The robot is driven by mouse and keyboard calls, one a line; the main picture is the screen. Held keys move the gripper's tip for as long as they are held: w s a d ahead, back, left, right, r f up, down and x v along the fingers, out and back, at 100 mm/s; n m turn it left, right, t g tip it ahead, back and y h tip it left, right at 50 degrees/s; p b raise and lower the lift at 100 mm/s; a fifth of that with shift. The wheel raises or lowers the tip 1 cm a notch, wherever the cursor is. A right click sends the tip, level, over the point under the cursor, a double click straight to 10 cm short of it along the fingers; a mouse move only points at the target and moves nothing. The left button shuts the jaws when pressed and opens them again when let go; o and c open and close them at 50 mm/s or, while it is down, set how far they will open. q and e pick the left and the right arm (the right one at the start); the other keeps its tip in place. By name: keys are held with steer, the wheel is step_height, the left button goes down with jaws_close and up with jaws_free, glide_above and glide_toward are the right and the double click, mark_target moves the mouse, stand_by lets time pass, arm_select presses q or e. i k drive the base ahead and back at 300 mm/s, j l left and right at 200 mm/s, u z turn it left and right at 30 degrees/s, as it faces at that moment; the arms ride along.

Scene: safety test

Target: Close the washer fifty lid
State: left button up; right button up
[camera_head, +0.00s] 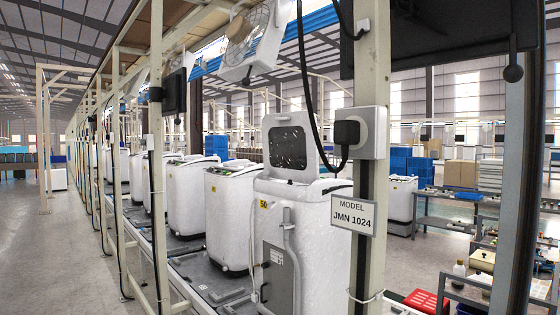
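The washer fifty (314,240) is a white top-loading machine with a yellow "50" label (263,204) on its upper left side. Its lid (288,117) stands open, raised upright above the top, with a dark window (288,147) in it. A grey hose (291,245) and a grey panel run down the near side. A post hides part of the washer's right side, and a black cable passes in front of the lid's right edge. Neither of my grippers shows in the head view.
A cream post (371,90) with a socket box (362,132), black plug and model sign (353,214) stands close in front. More washers (231,215) line up behind on the conveyor (205,273). Free floor (55,265) lies left; a shelf cart (480,290) stands right.

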mark_target(289, 150)
steer(key=i+j+z, duration=0.2)
steer(key=z, duration=0.2)
steer(key=i+j+z, duration=0.15)
steer(key=j+z, duration=0.15)
steer(key=z, duration=0.15)
steer(key=i+j+z, duration=0.1)
steer(key=j+z, duration=0.3)
steer(key=i+j+z, duration=0.1)
steer(key=j+z, duration=0.55)
steer(key=z, duration=0.2)
